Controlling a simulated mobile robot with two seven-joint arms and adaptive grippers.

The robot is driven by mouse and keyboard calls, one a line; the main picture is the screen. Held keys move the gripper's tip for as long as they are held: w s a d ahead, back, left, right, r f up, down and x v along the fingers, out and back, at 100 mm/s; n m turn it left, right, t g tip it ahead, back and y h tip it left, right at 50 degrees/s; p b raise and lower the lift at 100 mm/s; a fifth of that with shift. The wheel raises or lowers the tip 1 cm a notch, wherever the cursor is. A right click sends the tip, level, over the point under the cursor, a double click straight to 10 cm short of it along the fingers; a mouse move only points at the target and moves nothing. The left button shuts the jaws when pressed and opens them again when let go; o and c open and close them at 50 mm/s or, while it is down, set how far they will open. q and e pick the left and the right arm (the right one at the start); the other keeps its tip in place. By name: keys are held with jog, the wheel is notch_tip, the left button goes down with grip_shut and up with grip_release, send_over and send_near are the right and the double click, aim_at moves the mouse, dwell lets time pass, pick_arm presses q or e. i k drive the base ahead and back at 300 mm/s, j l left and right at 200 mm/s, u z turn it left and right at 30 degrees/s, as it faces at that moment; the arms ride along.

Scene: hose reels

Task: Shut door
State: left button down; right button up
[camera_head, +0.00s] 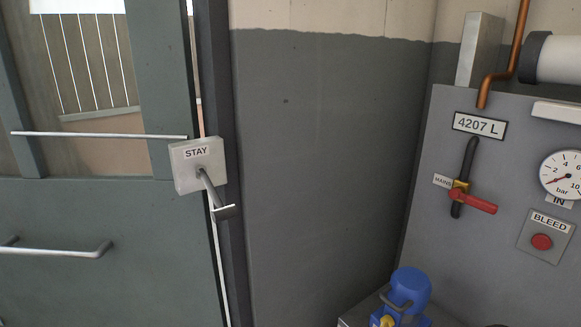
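The grey-green door (110,225) fills the left of the head view, with a glazed upper panel. A thin bright strip runs between its right edge and the dark door frame (222,110); I cannot tell how far ajar it stands. A grey pull handle (60,252) is on its lower panel. A light box labelled STAY (198,165) sits at the door's right edge. A grey lever (209,188) slants from it down to a small dark bracket (226,212) by the frame. Neither gripper is in view.
A grey panel (490,250) stands at the right, with a red-handled valve (474,201), a pressure gauge (563,175) and a red BLEED button (541,241). A blue device (409,288) stands low in front of it. Bare wall (320,170) lies between door and panel.

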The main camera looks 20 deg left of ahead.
aim_at(82, 245)
jog(key=u, duration=1.85)
